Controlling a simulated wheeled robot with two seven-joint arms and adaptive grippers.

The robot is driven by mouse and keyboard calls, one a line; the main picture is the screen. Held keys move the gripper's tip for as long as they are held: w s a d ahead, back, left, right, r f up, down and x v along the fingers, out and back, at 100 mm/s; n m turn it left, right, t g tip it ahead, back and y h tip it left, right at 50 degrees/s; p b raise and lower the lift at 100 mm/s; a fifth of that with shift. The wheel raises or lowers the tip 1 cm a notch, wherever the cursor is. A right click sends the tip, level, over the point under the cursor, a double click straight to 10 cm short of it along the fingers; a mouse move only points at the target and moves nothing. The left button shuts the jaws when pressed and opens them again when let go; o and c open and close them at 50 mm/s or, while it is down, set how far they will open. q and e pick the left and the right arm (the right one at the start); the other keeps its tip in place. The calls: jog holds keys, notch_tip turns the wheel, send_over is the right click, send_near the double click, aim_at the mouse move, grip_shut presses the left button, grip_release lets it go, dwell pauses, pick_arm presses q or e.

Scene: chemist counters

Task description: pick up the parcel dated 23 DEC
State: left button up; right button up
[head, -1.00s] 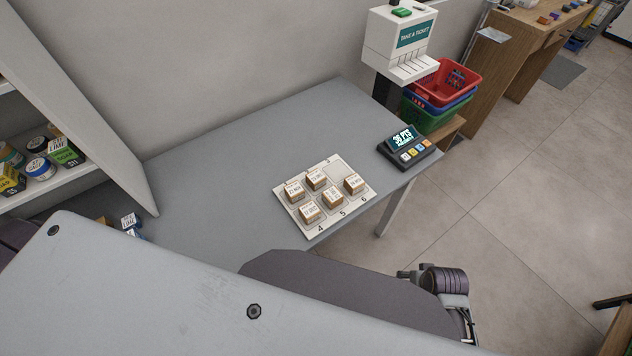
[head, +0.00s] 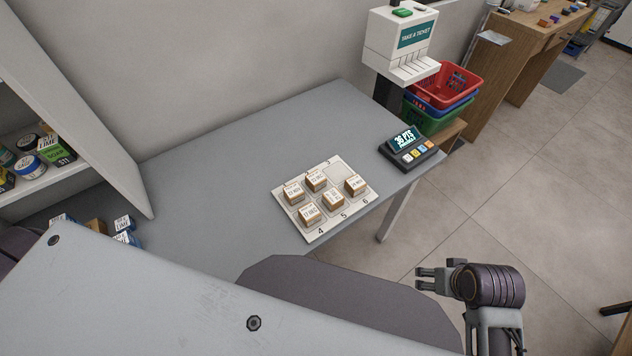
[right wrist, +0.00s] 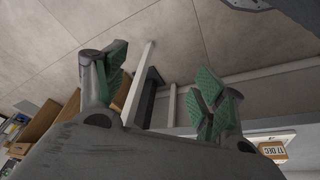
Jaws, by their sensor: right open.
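Several small brown parcels with white labels stand on a white numbered tray (head: 296,231) on the grey counter in the head view. They include a back left parcel (head: 293,193), a back middle parcel (head: 316,181), a front left parcel (head: 310,214), a front middle parcel (head: 333,199) and a right parcel (head: 355,185). Their dates are too small to read there. In the right wrist view one parcel (right wrist: 272,150) reads 17 DEC. My right gripper (head: 438,276) is open and empty, off the counter's front edge, right of the tray. Its green-padded fingers (right wrist: 163,82) stand apart. My left gripper is not in view.
A keypad display (head: 409,147) stands right of the tray. Behind it are a ticket dispenser (head: 400,42) and stacked baskets (head: 445,85). Shelves with jars and boxes (head: 55,150) are at left; small boxes (head: 122,226) lie on the counter's left end. The counter behind the tray is clear.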

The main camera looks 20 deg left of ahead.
jog(key=shift+w+a+r+n+t+y, duration=0.85)
jog(key=shift+w+a+n+y, duration=0.85)
jog(key=shift+a, duration=2.6)
jog(key=shift+w+a+r+n+t+y, duration=0.9)
jog(key=shift+w+a+y, duration=1.25)
jog(key=shift+a, duration=2.2)
jog(key=shift+w+a+r+n+t+y, duration=0.55)
jog(key=shift+w+a+r+n+y, duration=0.95)
jog(key=shift+a, duration=2.8)
jog(key=shift+w+f, duration=0.45)
jog(key=shift+w, duration=0.35)
jog(key=shift+a, duration=0.1)
send_near(317, 178)
jog(key=shift+f+x, duration=0.15)
jog(key=shift+x, duration=0.7)
jog(key=shift+f+x, duration=0.15)
jog(key=shift+x, duration=0.65)
jog(key=shift+w+a+f+p, duration=0.15)
jog(key=shift+w+a+p, duration=0.15)
jog(key=shift+w+a, duration=0.65)
jog(key=shift+x, duration=1.2)
